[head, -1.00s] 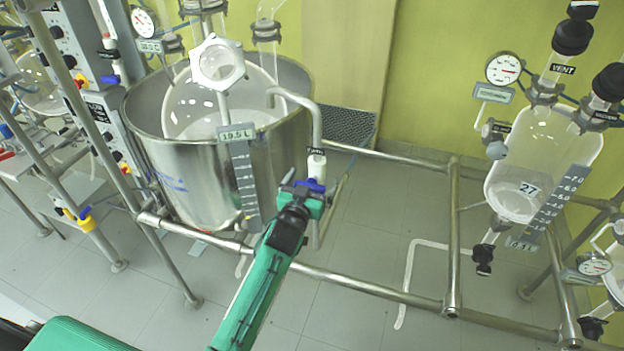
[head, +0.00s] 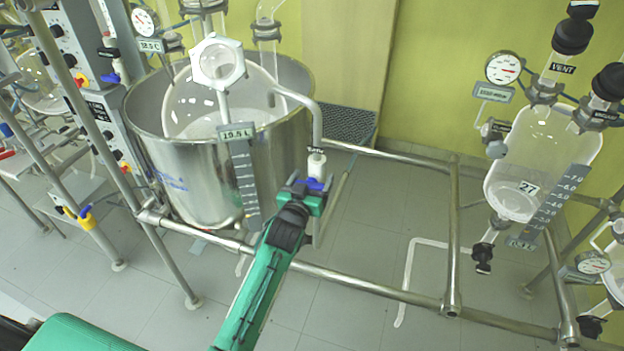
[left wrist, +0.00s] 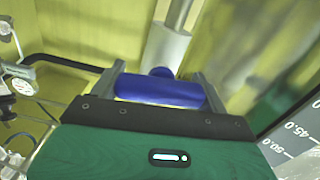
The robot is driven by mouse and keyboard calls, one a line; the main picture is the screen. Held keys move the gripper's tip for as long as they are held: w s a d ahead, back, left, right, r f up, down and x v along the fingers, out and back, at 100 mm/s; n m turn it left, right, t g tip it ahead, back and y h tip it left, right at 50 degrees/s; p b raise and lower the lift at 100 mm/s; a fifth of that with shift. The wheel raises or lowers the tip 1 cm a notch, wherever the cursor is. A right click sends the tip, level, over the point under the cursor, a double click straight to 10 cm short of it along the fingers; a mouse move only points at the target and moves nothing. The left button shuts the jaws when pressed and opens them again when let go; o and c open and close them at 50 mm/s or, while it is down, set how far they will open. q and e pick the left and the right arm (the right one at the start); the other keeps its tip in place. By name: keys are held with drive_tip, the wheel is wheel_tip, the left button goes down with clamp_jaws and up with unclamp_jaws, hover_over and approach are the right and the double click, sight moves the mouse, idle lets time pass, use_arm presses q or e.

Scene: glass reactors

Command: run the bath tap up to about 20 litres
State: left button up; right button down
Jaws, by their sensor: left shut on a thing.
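The steel bath (head: 190,185) stands at left, with a large glass vessel (head: 222,105) in it. A level plate (head: 238,131) on its front reads about 19.5 L, above a grey scale strip (head: 245,180). The white tap body (head: 316,165) hangs on a grey pipe right of the bath. My left gripper (head: 310,187) is shut on the tap's blue handle (head: 316,184). In the left wrist view the blue handle (left wrist: 160,90) lies crosswise between the two fingers. My right gripper is not in view.
Steel frame rails (head: 370,288) run in front of the bath and to the right. A glass reactor marked 27 (head: 540,160) hangs at right. A control panel (head: 85,90) stands at left. The grey floor (head: 370,240) between is mostly clear.

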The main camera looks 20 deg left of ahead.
use_arm(q)
drive_tip(key=n+p, duration=0.1)
drive_tip(key=n, duration=0.3)
drive_tip(key=shift+a, duration=0.1)
drive_tip(key=shift+f+n, duration=0.1)
drive_tip(key=shift+n, duration=0.2)
idle(0.4)
drive_tip(key=o, duration=1)
